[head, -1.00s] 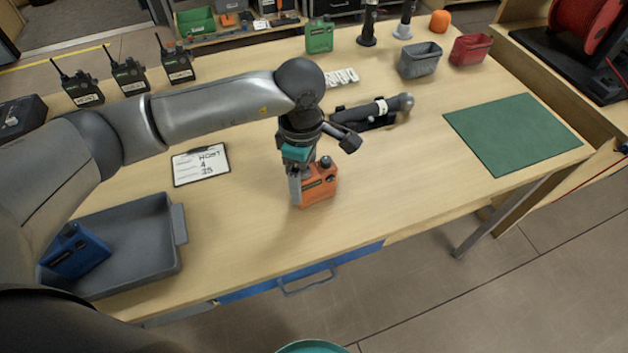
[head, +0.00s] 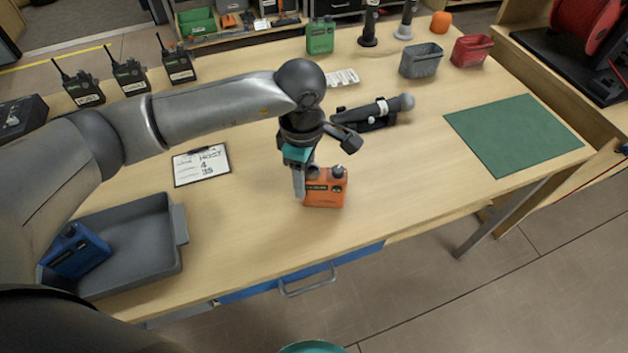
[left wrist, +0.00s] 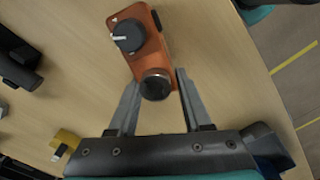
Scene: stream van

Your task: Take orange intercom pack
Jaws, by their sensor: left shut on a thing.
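The orange intercom pack (head: 325,189) stands on the wooden table (head: 400,200), in front of the microphone in its cradle. It also shows in the left wrist view (left wrist: 143,45), from above, with a large dark knob and a smaller round metal-topped knob. My left gripper (head: 300,190) points down at the left end of the pack. In the left wrist view its two fingers (left wrist: 158,95) lie on either side of the pack's near end, around the smaller knob, and are shut on it. My right gripper is not in view.
A grey tray (head: 180,262) with a blue pack (head: 75,250) is at the left. A clipboard (head: 201,165) lies behind it. A microphone (head: 372,113), a green pack (head: 320,37) and two small bins are farther back. A green mat (head: 515,135) is at the right.

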